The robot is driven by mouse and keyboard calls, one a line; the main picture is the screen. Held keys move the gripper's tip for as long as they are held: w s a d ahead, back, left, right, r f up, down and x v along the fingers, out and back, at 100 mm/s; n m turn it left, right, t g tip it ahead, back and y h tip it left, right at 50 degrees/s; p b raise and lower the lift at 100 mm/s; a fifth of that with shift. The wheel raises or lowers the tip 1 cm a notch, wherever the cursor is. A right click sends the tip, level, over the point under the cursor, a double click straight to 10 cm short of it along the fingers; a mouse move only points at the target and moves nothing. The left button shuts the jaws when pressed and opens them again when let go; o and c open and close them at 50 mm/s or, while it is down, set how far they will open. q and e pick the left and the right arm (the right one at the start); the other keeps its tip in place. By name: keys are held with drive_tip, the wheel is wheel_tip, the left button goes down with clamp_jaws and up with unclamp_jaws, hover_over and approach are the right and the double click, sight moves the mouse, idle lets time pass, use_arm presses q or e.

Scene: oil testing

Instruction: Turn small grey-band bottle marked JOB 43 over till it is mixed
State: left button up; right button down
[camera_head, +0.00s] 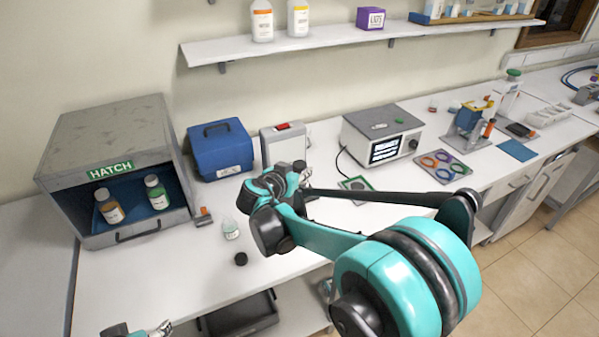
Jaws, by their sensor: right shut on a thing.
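My right gripper (299,178) is above the bench in front of the grey-white device, partly hidden behind my own wrist and arm links. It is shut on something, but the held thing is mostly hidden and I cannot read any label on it.
The HATCH box (112,130) at left holds two bottles, orange-banded (109,206) and green-banded (156,192). A blue case (220,150) and a screened instrument (382,137) stand behind. A shelf (340,40) runs above.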

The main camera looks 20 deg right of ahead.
sight(300, 164)
wheel_tip(300, 164, up, 3)
drive_tip(key=shift+r+p, duration=0.2)
drive_tip(key=shift+p, duration=0.75)
drive_tip(key=shift+f, duration=0.1)
drive_tip(key=shift+m+t+y, duration=0.3)
drive_tip(key=shift+m+t, duration=0.1)
drive_tip(key=shift+m, duration=0.1)
drive_tip(key=shift+s+d+f+m+t+y+b, duration=0.1)
drive_tip(key=shift+m+t+y+b, duration=0.5)
drive_tip(key=shift+m, duration=0.6)
drive_tip(key=shift+m+t, duration=0.3)
drive_tip(key=shift+m, duration=0.1)
